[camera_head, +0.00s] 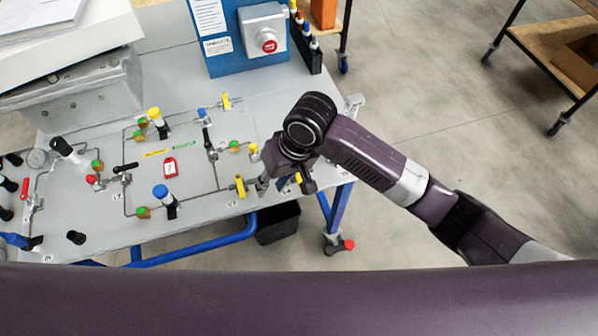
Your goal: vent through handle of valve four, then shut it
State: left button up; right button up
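A panel with thin pipes and several valves lies on the grey table (85,215). I cannot read the valve numbers, so I cannot tell which is valve four. Yellow handles show at a front valve (240,185) and a rear valve (226,101). My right gripper (297,183) points down over the table's right end, to the right of the front yellow handle. A small yellow part (298,178) shows beside its fingers; whether they touch it or hold it is unclear. The wrist hides what lies beneath. My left gripper is out of view.
A blue box with a red stop button (269,46) stands at the back. Blue-capped (161,191) and yellow-capped (154,113) parts stand up from the panel. A red tag (170,167) lies mid-panel. The floor to the right is open up to a wooden shelf (548,50).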

aim_at(300, 179)
jog(key=w+d+r+h, duration=0.1)
jog(key=d, duration=0.1)
jog(key=w+d+r+m+h, duration=0.1)
jog(key=w+d, duration=0.1)
jog(key=w+d+r+h, duration=0.1)
jog(key=d+r, duration=0.1)
jog(key=shift+w, duration=0.35)
jog(key=shift+d+h, duration=0.2)
jog(key=shift+h, duration=0.1)
notch_tip(300, 179, down, 8)
jog(key=shift+r+p, duration=0.15)
jog(key=shift+p, duration=0.85)
jog(key=shift+c, duration=0.3)
grip_shut()
